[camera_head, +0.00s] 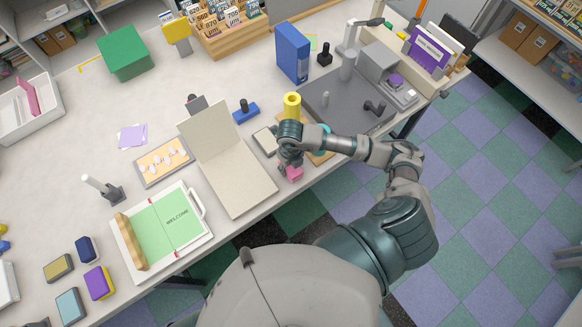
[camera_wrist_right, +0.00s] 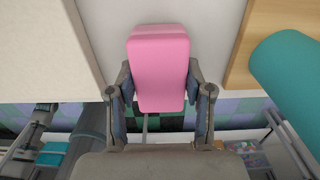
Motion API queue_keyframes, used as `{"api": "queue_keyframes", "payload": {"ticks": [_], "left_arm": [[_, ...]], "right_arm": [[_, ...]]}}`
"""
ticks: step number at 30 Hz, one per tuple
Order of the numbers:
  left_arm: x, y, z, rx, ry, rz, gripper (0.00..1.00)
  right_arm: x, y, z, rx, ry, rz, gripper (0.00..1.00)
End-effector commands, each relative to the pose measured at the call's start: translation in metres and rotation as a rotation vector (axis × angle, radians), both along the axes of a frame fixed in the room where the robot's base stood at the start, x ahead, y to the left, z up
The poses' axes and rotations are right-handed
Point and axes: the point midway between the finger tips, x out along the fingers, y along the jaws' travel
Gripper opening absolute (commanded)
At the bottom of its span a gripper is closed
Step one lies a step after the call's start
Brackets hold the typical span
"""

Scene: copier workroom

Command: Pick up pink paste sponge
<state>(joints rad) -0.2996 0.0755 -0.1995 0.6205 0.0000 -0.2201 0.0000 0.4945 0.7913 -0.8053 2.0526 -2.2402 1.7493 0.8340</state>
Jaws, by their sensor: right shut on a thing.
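The pink sponge (camera_wrist_right: 158,66) is a rounded pink block between the two fingers of my right gripper (camera_wrist_right: 160,108). The fingers are shut on its sides in the right wrist view. In the head view the pink sponge (camera_head: 293,174) shows just below my right gripper (camera_head: 291,166), at the table's front edge. Most of it is hidden there by the gripper. Whether it touches the table I cannot tell. My left gripper is not in view.
An open beige folder (camera_head: 228,160) lies left of the gripper. A yellow roll (camera_head: 292,104) and a teal cylinder (camera_wrist_right: 290,75) are close by on a wooden board (camera_wrist_right: 250,50). A blue binder (camera_head: 292,52) stands behind.

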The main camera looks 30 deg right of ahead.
Motion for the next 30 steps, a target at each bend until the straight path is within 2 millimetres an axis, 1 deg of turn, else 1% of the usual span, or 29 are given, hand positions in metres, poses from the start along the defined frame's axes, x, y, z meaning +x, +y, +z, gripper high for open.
{"api": "queue_keyframes", "payload": {"ticks": [5,8,11,15,20,27,30], "left_arm": [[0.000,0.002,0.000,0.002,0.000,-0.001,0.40],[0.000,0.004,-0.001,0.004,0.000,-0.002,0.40],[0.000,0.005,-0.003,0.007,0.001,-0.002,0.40],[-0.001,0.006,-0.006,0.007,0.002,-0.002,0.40],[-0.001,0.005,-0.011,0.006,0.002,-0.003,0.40],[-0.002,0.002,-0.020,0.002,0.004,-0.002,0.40],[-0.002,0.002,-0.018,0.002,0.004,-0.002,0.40]], "right_arm": [[0.000,0.000,0.001,0.002,-0.001,0.001,0.27],[0.001,-0.001,0.006,0.004,-0.003,0.001,0.27],[0.001,-0.002,0.015,0.003,-0.004,0.000,0.27],[0.001,-0.002,0.035,0.003,-0.005,0.001,0.27],[-0.019,0.027,0.037,0.007,-0.001,0.007,0.27],[-0.057,0.086,0.044,0.007,-0.002,0.009,0.27],[-0.070,0.104,0.048,0.005,-0.003,0.006,0.27]]}}
